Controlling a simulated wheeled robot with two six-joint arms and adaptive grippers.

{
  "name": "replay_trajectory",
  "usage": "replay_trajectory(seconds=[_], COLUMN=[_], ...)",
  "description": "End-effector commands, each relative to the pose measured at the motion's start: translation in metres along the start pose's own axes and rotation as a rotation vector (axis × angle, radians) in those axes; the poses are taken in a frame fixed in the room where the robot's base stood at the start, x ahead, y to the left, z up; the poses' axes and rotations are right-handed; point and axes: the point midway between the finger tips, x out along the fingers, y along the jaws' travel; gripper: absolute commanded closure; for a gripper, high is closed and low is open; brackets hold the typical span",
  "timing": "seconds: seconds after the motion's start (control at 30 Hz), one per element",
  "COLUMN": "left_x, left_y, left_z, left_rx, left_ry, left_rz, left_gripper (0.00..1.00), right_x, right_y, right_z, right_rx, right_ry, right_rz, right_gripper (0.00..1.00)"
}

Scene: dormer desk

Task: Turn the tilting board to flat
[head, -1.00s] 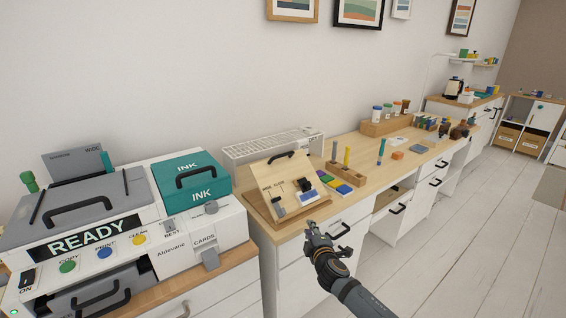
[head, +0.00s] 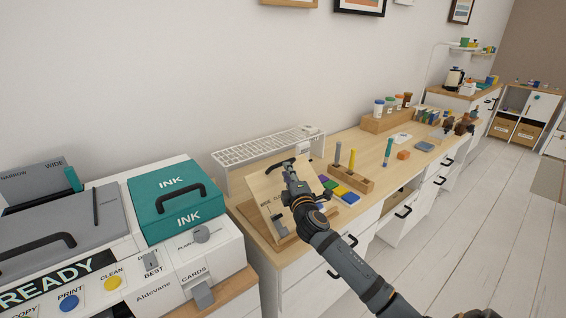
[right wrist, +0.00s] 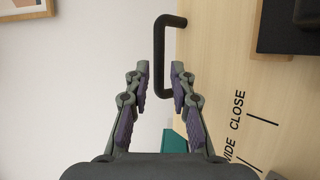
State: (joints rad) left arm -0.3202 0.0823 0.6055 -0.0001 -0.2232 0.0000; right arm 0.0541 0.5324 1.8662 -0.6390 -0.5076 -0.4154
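The tilting board (head: 259,186) is a light wood panel propped at a slant on its base on the desk. A black bar handle (head: 273,167) sits at its upper edge. The words WIDE and CLOSE are printed on its face. My right gripper (head: 289,174) is at the board's upper part, close to the handle, and its arm hides part of the board. In the right wrist view the handle (right wrist: 161,58) shows between the two open fingertips (right wrist: 160,66). I cannot tell whether they touch it. My left gripper is not in view.
A white slatted riser (head: 262,148) stands behind the board. To the right are a wood block with upright pens (head: 350,181) and coloured pads (head: 340,189). The printer with its teal ink box (head: 175,197) is on the left. Desk beyond the pens has clear patches.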

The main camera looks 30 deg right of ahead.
Motion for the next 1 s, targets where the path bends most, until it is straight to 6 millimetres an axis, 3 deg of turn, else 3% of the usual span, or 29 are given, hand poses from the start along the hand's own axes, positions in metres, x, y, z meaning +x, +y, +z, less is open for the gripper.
replay_trajectory(seconds=[0.1,0.3,0.63,0.8,1.0], left_x=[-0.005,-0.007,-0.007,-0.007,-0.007], left_y=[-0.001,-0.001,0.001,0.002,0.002], left_z=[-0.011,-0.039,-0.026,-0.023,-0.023], left_rx=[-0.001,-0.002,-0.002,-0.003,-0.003], left_ry=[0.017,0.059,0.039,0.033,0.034], left_rz=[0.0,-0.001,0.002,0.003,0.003], left_gripper=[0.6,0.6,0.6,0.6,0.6], right_x=[0.026,0.051,0.055,0.055,0.055], right_y=[0.003,0.001,0.0,0.0,0.0], right_z=[0.0,0.0,0.0,0.0,0.0], right_rx=[0.003,0.001,0.0,0.0,-0.001], right_ry=[-0.001,0.0,0.001,0.001,0.001], right_rz=[0.002,0.0,0.0,0.0,0.0], right_gripper=[0.77,0.77,0.77,1.0,1.0])
